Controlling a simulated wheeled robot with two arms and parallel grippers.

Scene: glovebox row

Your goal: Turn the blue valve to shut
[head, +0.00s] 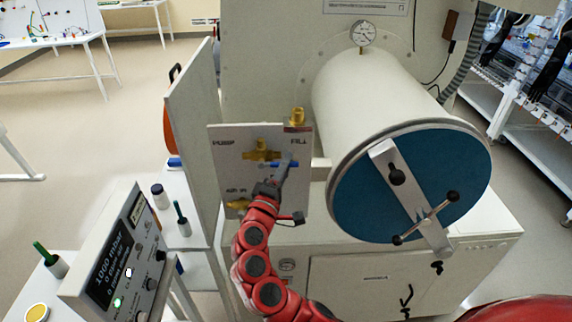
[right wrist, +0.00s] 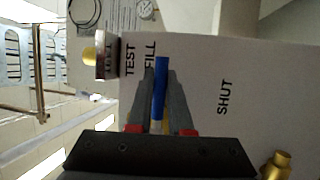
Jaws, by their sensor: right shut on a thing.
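The blue valve handle (right wrist: 160,78) stands between the two grey fingers of my right gripper (right wrist: 157,92) in the right wrist view, and the gripper is shut on it. The handle points at the printed word FILL; the word SHUT is apart, to the right on the same panel. In the head view my right gripper (head: 281,176) is in front of the white valve panel (head: 225,160) and hides part of it. A bit of the blue handle (head: 270,165) shows beside the brass valve body (head: 261,150). My left gripper is not in view.
A large white chamber with a blue round door (head: 360,205) and a clamp bar stands right of the panel. A pressure readout box (head: 115,260) is at the lower left. A brass fitting (head: 297,117) tops the panel. An upright board (head: 193,130) stands left of it.

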